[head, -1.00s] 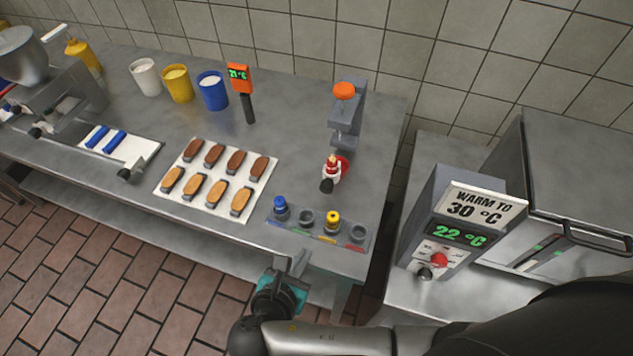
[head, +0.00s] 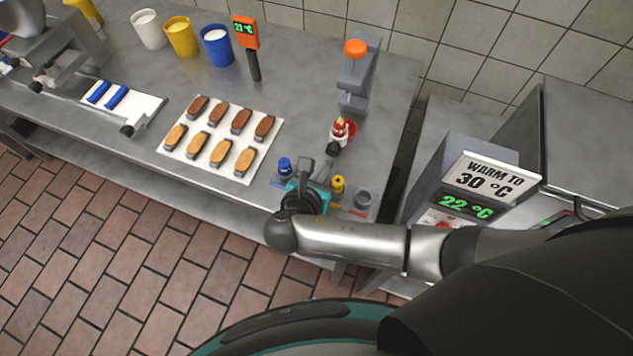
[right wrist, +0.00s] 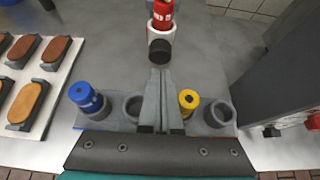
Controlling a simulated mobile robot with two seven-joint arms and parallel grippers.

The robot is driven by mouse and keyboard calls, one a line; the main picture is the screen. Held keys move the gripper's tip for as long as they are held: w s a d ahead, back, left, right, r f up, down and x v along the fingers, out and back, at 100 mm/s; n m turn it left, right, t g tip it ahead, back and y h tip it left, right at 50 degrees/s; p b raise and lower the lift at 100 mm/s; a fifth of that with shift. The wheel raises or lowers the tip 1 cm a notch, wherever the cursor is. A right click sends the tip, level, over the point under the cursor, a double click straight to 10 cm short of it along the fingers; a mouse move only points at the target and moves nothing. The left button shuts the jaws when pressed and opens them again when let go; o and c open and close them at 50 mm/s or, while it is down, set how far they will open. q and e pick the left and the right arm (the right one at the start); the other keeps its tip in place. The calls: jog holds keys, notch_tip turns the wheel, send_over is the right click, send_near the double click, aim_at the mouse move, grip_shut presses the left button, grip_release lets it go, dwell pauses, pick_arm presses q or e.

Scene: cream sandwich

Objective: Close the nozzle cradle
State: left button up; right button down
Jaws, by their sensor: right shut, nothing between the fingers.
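The nozzle cradle (head: 337,140) is a small white holder with a red nozzle (head: 340,127) in it and a black knob facing me. It stands on the counter below the grey press-like stand. In the right wrist view the cradle (right wrist: 160,33) is at top centre, just beyond my fingertips. I cannot tell how its moving part is set. My right gripper (head: 306,165) is shut and empty, over the nozzle rack and short of the cradle. Its fingers (right wrist: 159,85) point at the black knob in the right wrist view, with no contact clear. My left gripper is out of view.
The rack holds a blue nozzle (head: 285,166) and a yellow nozzle (head: 338,184), with an empty cup (head: 362,200) at its right end. The grey stand (head: 357,85) with an orange knob rises behind the cradle. A tray of eclairs (head: 191,153) lies left.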

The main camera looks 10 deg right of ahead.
aim_at(337, 140)
jog(key=shift+w+d, duration=0.45)
jog(key=shift+w, duration=0.2)
jog(key=shift+w+d, duration=0.1)
jog(key=w+d, duration=0.1)
jog(key=w, duration=0.1)
jog(key=w+d+p, duration=0.1)
jog(key=w+d, duration=0.1)
jog(key=w, duration=0.1)
jog(key=shift+d, duration=0.2)
jog(key=shift+r, duration=0.1)
jog(key=shift+w+d, duration=0.1)
